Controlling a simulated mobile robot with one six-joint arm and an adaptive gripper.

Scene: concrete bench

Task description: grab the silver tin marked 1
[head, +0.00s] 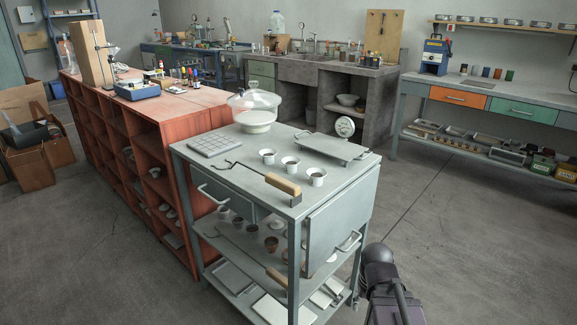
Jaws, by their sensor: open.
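Several small silver tins stand in a row on the wall shelf at the upper right of the head view. Among them are one tin (488,20) towards the left, one (513,22) in the middle and one (540,25) further right. Any marks on them are too small to read, so I cannot tell which is marked 1. A dark part of my arm shows at the bottom right, beside the grey cart. My gripper is not in view.
The grey cart (240,178) carries small cups (290,165), a wooden-handled tool (284,185) and a glass dome (254,104). A red shelf unit (190,112) stands left of it. A drawer bench (415,88) is below the wall shelf (500,27). Floor between cart and bench is clear.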

